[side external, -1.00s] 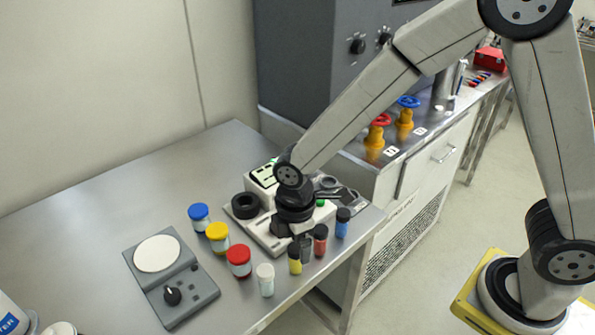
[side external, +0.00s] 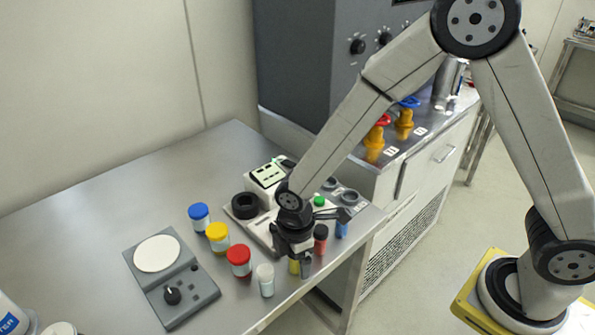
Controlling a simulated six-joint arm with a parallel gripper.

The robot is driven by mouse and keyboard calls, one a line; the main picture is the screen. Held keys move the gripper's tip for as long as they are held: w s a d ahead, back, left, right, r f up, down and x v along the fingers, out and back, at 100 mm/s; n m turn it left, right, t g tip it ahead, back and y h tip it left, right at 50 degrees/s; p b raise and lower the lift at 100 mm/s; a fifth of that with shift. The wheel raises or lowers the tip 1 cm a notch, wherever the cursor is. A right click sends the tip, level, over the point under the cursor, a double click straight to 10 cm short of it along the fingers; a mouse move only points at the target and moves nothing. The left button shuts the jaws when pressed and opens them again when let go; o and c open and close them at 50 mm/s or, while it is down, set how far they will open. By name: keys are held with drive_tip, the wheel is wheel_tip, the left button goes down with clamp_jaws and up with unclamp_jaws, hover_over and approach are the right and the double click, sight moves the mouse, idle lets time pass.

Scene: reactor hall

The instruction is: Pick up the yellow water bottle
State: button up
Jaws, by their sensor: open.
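The yellow bottle (side external: 294,267) is a small upright vial near the front edge of the metal table, largely hidden by my gripper. My gripper (side external: 305,268) points down right at it, with a finger showing on its right side. The jaws are open. Whether the fingers touch the bottle cannot be told from this view.
A red vial (side external: 320,240) and a blue vial (side external: 342,227) stand close on the right. A white vial (side external: 265,281) and a red-lidded jar (side external: 239,261) stand on the left. A white device (side external: 267,175) is behind, and a grey hotplate (side external: 185,296) is further left.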

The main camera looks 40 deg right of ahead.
drive_tip(key=shift+c, duration=0.2)
clamp_jaws()
drive_tip(key=shift+r, duration=0.1)
drive_tip(key=shift+r, duration=0.7)
drive_tip(key=s+d+r, duration=0.2)
drive_tip(key=s+r, duration=0.3)
drive_tip(key=s, duration=0.1)
drive_tip(key=s+d+r, duration=0.2)
drive_tip(key=s+r, duration=0.4)
drive_tip(key=s, duration=0.1)
drive_tip(key=shift+s+d+r, duration=0.15)
drive_tip(key=shift+d+r, duration=0.05)
drive_tip(key=shift+d, duration=0.05)
